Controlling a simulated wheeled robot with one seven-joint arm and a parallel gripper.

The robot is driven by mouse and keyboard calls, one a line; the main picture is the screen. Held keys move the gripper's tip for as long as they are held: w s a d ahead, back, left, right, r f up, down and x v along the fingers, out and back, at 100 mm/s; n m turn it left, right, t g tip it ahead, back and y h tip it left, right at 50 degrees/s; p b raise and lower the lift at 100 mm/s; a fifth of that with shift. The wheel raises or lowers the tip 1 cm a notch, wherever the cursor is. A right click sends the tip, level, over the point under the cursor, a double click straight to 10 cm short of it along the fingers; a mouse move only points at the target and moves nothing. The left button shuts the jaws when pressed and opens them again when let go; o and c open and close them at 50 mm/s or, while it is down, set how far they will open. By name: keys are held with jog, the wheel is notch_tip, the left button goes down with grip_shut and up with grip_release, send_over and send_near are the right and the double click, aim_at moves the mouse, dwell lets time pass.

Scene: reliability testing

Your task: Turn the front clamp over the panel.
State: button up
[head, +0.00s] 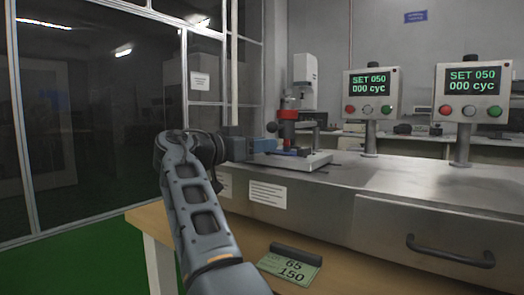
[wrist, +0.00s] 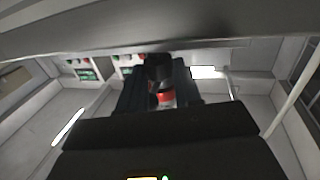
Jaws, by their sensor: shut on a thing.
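My gripper (head: 264,145) reaches in from the left at the fixture on the metal bench. It is shut on the front clamp, a small blue and dark part (head: 291,152) low on the fixture's near side. The fingers hide most of the clamp, and its exact angle cannot be told. The panel under it cannot be made out clearly. The fixture's pale base plate (head: 312,162) shows to the right. In the wrist view, the dark fingers (wrist: 160,88) stand on both sides of a black and red upright part (wrist: 164,97).
A red and black press column (head: 288,116) rises right behind my gripper. Two control boxes (head: 371,95) on posts stand further right, reading "SET 050, 000 cyc". The bench top (head: 400,178) between is clear. A green card (head: 290,264) lies on the wooden table in front.

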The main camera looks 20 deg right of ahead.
jog(key=shift+w+m+g+h, duration=0.15)
jog(key=shift+m+g+h, duration=0.15)
jog(key=shift+m+g, duration=0.5)
jog(key=shift+w+m+g, duration=0.1)
jog(key=shift+m+g, duration=0.3)
jog(key=shift+g, duration=0.6)
jog(key=o, duration=0.8)
jog(key=shift+c, duration=0.2)
jog(key=shift+a, duration=0.1)
jog(key=s+a+p, duration=0.1)
jog(key=a, duration=0.6)
jog(key=shift+a, duration=0.3)
jog(key=shift+s, duration=0.1)
